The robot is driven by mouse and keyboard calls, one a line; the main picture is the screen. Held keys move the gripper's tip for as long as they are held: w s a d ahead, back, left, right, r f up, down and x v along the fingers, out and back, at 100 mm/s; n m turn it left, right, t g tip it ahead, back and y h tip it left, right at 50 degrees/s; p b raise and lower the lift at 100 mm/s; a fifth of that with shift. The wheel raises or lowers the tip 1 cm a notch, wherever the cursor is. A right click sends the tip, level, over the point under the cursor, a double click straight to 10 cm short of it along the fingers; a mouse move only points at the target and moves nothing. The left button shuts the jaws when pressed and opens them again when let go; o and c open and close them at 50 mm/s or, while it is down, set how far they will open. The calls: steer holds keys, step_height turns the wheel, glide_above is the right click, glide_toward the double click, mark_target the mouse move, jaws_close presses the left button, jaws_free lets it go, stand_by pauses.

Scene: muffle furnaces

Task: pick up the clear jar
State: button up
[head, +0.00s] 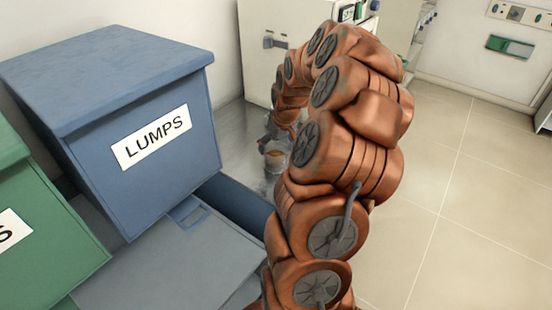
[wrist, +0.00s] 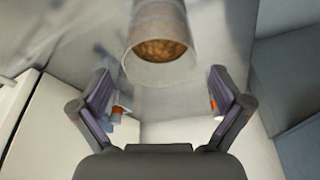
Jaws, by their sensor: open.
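The clear jar (wrist: 160,55) shows at the top middle of the wrist view, with brown-orange contents inside. Its upper part is cut off by the picture's edge. My gripper (wrist: 160,88) is open and empty, with its two fingers spread to the left and right of the jar's line. The jar appears beyond the fingertips, and I cannot tell the exact gap. In the head view the jar (head: 275,158) stands on the grey worktop, partly hidden by my arm.
A blue box labelled LUMPS (head: 120,110) stands at the left, beside a green box (head: 40,225). A blue-grey tray or drawer (head: 165,265) lies in front. A white furnace (head: 262,45) stands behind the jar. Open tiled floor (head: 450,190) is at the right.

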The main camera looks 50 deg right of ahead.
mark_target(274, 153)
steer(key=shift+p+x, duration=1.1)
steer(key=shift+x, duration=1.55)
steer(key=c, duration=1.1)
steer(key=shift+r, duration=0.15)
steer(key=shift+r+b, duration=0.9)
steer(key=shift+r, duration=0.7)
steer(key=shift+s+a, duration=0.7)
steer(key=shift+s, duration=0.15)
steer(key=s+a+b, duration=0.1)
steer(key=s+a, duration=0.2)
steer(key=s+a+r+b, duration=0.1)
steer(key=s+a+b, duration=0.1)
steer(key=s+a, duration=0.1)
steer(key=s+a+b, duration=0.1)
steer(key=s+a, duration=0.2)
steer(key=s, duration=0.1)
steer(key=shift+s+r, duration=0.3)
steer(key=shift+s, duration=0.05)
